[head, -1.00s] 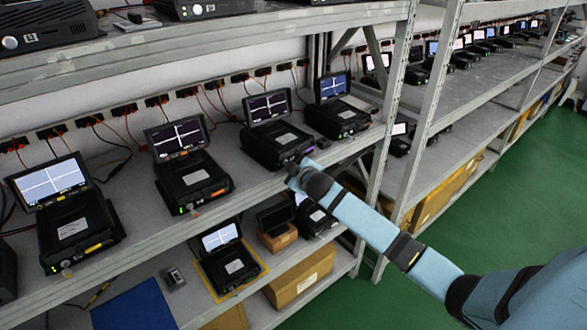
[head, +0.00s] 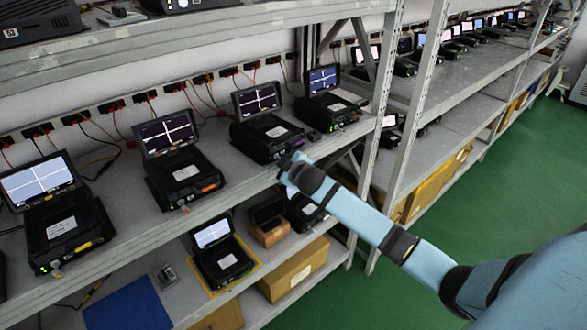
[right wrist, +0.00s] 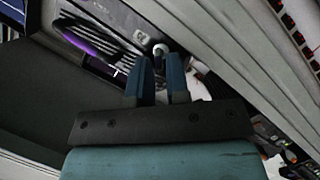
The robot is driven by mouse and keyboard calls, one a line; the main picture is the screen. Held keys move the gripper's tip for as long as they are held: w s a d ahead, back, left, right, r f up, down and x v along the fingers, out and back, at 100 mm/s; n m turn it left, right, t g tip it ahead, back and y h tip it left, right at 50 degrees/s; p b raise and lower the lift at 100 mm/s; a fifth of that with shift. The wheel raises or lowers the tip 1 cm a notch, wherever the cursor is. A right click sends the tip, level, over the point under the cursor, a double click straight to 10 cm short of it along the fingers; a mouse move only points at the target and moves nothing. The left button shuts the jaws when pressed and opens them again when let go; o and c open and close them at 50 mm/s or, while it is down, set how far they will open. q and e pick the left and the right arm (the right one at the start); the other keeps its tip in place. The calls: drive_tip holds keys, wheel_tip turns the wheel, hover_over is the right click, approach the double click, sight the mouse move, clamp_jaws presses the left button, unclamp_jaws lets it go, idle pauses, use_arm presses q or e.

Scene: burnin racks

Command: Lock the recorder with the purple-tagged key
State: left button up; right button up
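The recorder with the purple tag (head: 299,141) is a black box (head: 268,137) with a raised lit screen, third along the middle shelf. In the right wrist view its dark ribbed front shows with a purple strip (right wrist: 88,39). A small round pale-and-dark piece (right wrist: 160,48), possibly the key or lock, sits just beyond my fingertips. My right gripper (head: 287,164) is at the recorder's front right corner. In the right wrist view its two blue fingers (right wrist: 160,72) stand apart with a narrow gap, and I see nothing clamped between them. My left gripper is out of view.
Similar recorders stand beside it, one with an orange tag (head: 209,187), one with a yellow tag (head: 83,247). A rack post (head: 385,130) rises to the right. The lower shelf holds another recorder (head: 222,262) and a cardboard box (head: 293,268). Green floor (head: 490,240) is open at right.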

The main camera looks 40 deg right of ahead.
drive_tip(key=b+v, duration=0.2)
drive_tip(key=v, duration=1.1)
drive_tip(key=s+a+f+m+g+y, duration=0.2)
drive_tip(key=s+a+f, duration=0.8)
drive_tip(key=s+f, duration=0.2)
drive_tip(key=s+a+f+m+g+y, duration=0.1)
drive_tip(key=s+a+f+m+y, duration=0.1)
drive_tip(key=s+a+f, duration=0.8)
wheel_tip(320, 180, down, 4)
drive_tip(key=s+y, duration=0.1)
drive_tip(key=s, duration=0.1)
drive_tip(key=shift+s+a+m+g+y, duration=0.3)
drive_tip(key=shift+s+a+m+g, duration=0.05)
drive_tip(key=shift+a+m+g, duration=0.05)
drive_tip(key=shift+r, duration=0.15)
